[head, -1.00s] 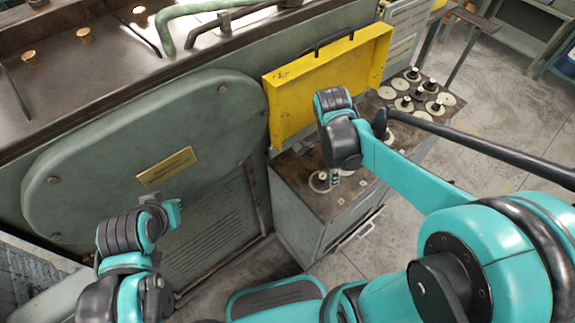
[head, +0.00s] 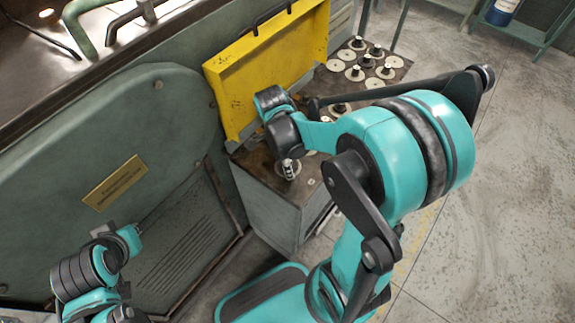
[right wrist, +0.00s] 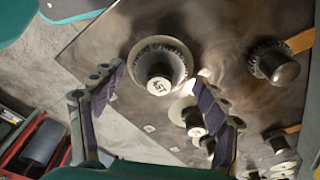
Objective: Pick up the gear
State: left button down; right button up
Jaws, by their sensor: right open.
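A toothed gear with a pale labelled hub (right wrist: 158,85) sits on the brown cabinet top in the right wrist view. My right gripper (right wrist: 161,78) is open above it, with one purple-padded finger on each side of the gear. No contact shows between the fingers and the gear.
More gears stand nearby, such as a dark-hubbed one (right wrist: 275,66) and a pale one (right wrist: 190,118) beside the right finger. Several discs with pegs (head: 356,73) stand at the cabinet's far end. A yellow panel (head: 270,65) rises along its back edge.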

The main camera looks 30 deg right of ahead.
jog(key=c, duration=1.5)
jog(key=shift+r, duration=0.15)
jog(key=shift+c, duration=0.2)
notch_tip(320, 180, up, 4)
jog(key=p, duration=0.2)
jog(key=shift+r+p, duration=0.2)
jog(key=shift+p, duration=0.1)
jog(key=s+d+r+p, duration=0.4)
jog(key=s+d+r, duration=0.2)
jog(key=s+d, duration=0.1)
jog(key=shift+s+d+r, duration=0.25)
jog(key=shift+s+d, duration=0.1)
jog(key=shift+s, duration=0.55)
jog(key=shift+f, duration=0.1)
